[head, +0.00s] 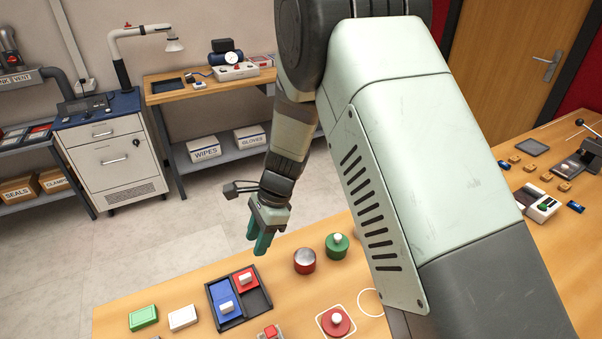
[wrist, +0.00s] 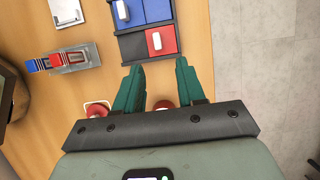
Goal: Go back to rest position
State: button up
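My gripper (head: 257,242) hangs above the far edge of the wooden table in the head view, its teal fingers pointing down. In the wrist view the two fingers of my gripper (wrist: 159,68) are apart, with nothing held between their tips. A dark divided tray (head: 262,301) with blue and red inserts lies on the table, below and in front of the gripper. The tray (wrist: 148,29) also shows beyond the fingertips in the wrist view. My large pale green arm link covers much of the head view and hides part of the table.
A dark red cylinder (head: 304,262), a green round piece (head: 337,248) and a red round piece (head: 334,323) stand on the table. A green box (head: 143,317) and a white box (head: 183,318) lie left of the tray. Open floor (head: 190,262) lies beyond the table.

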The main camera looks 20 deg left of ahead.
jog(key=d+r+n+t, duration=0.2)
jog(key=d+r, duration=0.6)
jog(key=r, duration=0.3)
jog(key=d+r+n+t, duration=0.2)
jog(key=d+r+n, duration=0.1)
jog(key=d+r, duration=0.75)
jog(key=s+d+r+n+t+h, duration=0.1)
jog(key=s+d+r+n+t, duration=0.1)
jog(key=s+d+r, duration=0.3)
jog(key=s+d+r+n+t+h, duration=0.2)
jog(key=s+d+r, duration=0.3)
jog(key=s+d, duration=0.4)
jog(key=shift+d+t, duration=0.4)
jog(key=shift+d, duration=0.5)
